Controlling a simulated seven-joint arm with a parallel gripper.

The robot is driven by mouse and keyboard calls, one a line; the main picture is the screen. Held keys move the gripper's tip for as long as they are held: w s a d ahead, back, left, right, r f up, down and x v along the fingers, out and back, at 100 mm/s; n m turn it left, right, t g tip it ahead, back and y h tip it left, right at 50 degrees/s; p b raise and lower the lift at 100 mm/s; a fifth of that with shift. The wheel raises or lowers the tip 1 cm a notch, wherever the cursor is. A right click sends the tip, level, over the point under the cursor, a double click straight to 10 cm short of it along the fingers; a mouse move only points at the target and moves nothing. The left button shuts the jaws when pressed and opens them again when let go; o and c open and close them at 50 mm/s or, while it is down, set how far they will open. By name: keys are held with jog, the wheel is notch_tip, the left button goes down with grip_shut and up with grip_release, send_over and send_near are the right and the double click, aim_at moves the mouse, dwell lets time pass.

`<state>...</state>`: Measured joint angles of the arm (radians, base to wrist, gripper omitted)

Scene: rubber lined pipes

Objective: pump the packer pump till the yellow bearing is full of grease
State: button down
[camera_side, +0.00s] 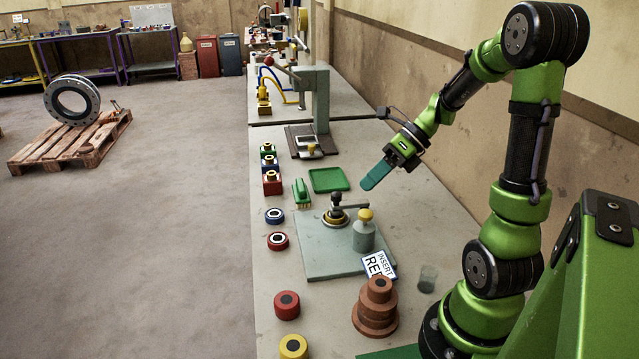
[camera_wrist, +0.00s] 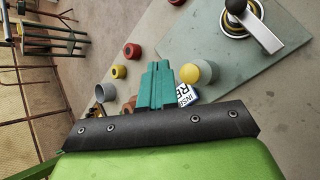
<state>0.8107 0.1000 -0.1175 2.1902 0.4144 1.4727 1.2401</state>
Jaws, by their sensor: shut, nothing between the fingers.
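My gripper (camera_side: 377,173) has teal fingers pressed together with nothing between them. It hangs in the air above the bench, behind and to the right of the grey-green plate (camera_side: 320,262). On the plate stands a round fitting with a dark knob and a metal lever (camera_side: 350,206); a thin yellowish rim shows at its base. Beside it is a grey cylinder with a yellow knob (camera_side: 365,214). I cannot tell which part is the pump handle. A yellow ring with a dark centre (camera_side: 293,346) lies at the near bench edge. In the wrist view, the shut fingertips (camera_wrist: 157,68) appear beside the yellow knob (camera_wrist: 189,73).
A green tray (camera_side: 329,180), green brush (camera_side: 301,194) and several coloured blocks (camera_side: 271,183) lie behind the plate.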

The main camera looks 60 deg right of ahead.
aim_at(361, 212)
jog(key=shift+f, duration=1.95)
dwell(0.6)
jog(key=shift+f, duration=0.4)
jog(key=shift+f, duration=0.85)
dwell(0.7)
jog(key=shift+r, duration=1.3)
jog(key=shift+r, duration=2.5)
